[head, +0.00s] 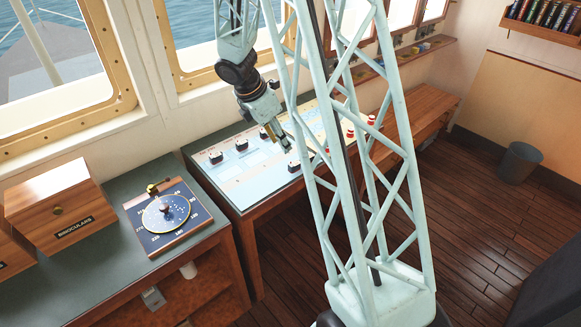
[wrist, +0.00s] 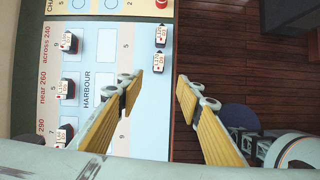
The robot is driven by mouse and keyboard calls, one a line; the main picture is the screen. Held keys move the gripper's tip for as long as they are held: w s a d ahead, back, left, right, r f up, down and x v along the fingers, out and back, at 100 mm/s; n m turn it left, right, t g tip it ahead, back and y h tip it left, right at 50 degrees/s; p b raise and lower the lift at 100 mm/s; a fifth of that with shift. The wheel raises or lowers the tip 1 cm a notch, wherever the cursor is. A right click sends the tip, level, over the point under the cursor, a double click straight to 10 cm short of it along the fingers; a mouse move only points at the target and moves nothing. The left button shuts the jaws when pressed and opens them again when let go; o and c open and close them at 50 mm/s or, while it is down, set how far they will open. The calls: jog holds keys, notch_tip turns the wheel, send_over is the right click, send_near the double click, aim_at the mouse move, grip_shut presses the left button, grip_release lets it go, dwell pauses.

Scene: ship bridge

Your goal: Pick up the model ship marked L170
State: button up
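Several small dark model ships with white, red-lettered tops stand on the light-blue chart table (head: 245,188). In the wrist view, two stand near the table's edge: a nearer one (wrist: 158,62) just beyond my fingertips and a farther one (wrist: 160,35). Three more stand in a column at left: far (wrist: 68,41), middle (wrist: 66,88) and near (wrist: 64,133). The markings are too small to tell surely which reads L170. My gripper (wrist: 160,84) is open and empty, its fingers either side of a clear gap. In the head view, my gripper (head: 284,142) hangs above the table, near a ship (head: 294,166).
Red-topped pieces (head: 350,132) stand farther along the table. A binoculars box (head: 62,208) and a round dial board (head: 167,214) are on the left counter. My lattice column blocks part of the table. A grey bin (head: 519,162) stands on the wooden floor.

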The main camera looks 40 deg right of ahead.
aim_at(291, 163)
jog(key=shift+w+d+f+n, duration=0.1)
jog(key=shift+w+f+n, duration=0.05)
jog(key=shift+f, duration=0.25)
jog(key=shift+w+d+f+n, duration=0.1)
jog(key=shift+f+n, duration=0.05)
jog(key=shift+f, duration=0.2)
jog(key=shift+b+x, duration=0.7)
jog(key=shift+x, duration=3.55)
jog(key=shift+f, duration=0.15)
jog(key=shift+b+x, duration=0.4)
jog(key=shift+x, duration=2.05)
jog(key=shift+s+d, duration=0.1)
jog(key=shift+d, duration=0.1)
jog(key=shift+c, duration=0.9)
jog(key=c, duration=0.7)
